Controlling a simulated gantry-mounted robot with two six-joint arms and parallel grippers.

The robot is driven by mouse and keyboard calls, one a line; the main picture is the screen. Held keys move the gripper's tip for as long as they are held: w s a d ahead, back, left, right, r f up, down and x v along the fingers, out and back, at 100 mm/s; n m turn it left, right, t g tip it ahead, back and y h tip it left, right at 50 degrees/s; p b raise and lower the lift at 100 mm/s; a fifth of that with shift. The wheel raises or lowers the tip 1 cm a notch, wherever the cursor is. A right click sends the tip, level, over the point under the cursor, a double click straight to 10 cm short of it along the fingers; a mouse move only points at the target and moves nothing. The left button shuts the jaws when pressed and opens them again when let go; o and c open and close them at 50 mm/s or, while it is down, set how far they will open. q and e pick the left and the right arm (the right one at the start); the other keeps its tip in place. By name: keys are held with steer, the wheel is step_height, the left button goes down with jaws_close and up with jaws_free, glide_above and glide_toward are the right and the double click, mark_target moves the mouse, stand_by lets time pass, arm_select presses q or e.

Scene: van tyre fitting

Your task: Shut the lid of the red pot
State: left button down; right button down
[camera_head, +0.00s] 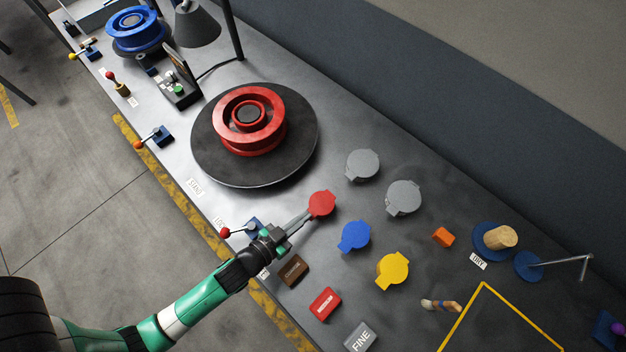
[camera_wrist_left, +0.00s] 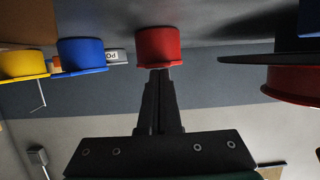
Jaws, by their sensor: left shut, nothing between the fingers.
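The red pot (camera_head: 321,204) stands on the bench just beyond my left gripper (camera_head: 306,215). Its round red top looks flat, with the lid lying down over it. In the left wrist view, which is upside down, the red pot (camera_wrist_left: 158,45) is upright with its lid level along the rim. The left gripper (camera_wrist_left: 161,72) is shut and empty, its fingertips right at the pot's lid edge. I cannot tell whether they touch it. My right gripper is not in view.
Blue (camera_head: 355,236) and yellow (camera_head: 392,269) lidded pots stand right of the red one, two grey pots (camera_head: 362,165) behind. A dark turntable with a red wheel (camera_head: 249,120) lies beyond. Brown, red and grey blocks (camera_head: 325,304) sit near the front edge.

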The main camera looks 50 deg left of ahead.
arm_select(q)
steer(key=shift+r+p, duration=0.8)
steer(key=shift+r, duration=0.1)
steer(key=w+r+v, duration=0.1)
steer(key=r+v, duration=0.1)
steer(key=v, duration=0.9)
steer(key=shift+r, duration=0.35)
steer(key=shift+s, duration=0.15)
